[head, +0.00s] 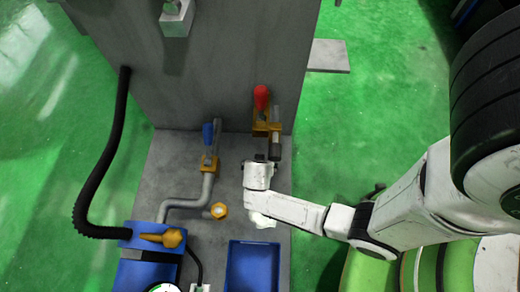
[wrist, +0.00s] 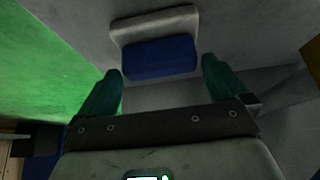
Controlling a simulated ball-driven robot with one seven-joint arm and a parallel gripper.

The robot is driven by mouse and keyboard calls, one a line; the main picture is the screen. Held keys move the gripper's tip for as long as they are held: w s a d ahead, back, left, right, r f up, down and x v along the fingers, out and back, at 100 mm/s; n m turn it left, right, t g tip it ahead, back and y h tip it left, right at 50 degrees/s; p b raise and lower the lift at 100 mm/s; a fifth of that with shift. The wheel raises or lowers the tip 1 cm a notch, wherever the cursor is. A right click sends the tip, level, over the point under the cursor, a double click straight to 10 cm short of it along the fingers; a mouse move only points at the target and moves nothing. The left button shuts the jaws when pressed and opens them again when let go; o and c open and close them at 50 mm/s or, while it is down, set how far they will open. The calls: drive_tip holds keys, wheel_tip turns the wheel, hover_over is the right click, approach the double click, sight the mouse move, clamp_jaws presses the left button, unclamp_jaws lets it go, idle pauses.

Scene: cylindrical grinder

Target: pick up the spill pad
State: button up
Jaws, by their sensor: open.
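In the wrist view, what looks like the spill pad (wrist: 155,58) is a small rounded block, blue on the face towards me and whitish along its far edge. It lies on a grey surface ahead of my gripper. My gripper (wrist: 162,72) is open, with its two teal fingers apart and the pad showing in the gap between their tips. I cannot tell whether either finger touches it. My fingers are hidden there.
A blue tray (head: 252,266) sits close in front. A red-handled valve (head: 261,98) and a blue-handled valve (head: 208,134) stand by the grey machine (head: 190,75). A yellow-capped pipe end (head: 219,210) is left of my gripper. A black hose (head: 110,150) runs down at left. Green floor (head: 390,75) lies right.

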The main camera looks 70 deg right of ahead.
drive_tip(key=shift+b+x, duration=0.35)
drive_tip(key=shift+x, duration=0.8)
drive_tip(key=shift+c, duration=0.3)
drive_tip(key=c, duration=0.6)
drive_tip(key=shift+r, duration=0.3)
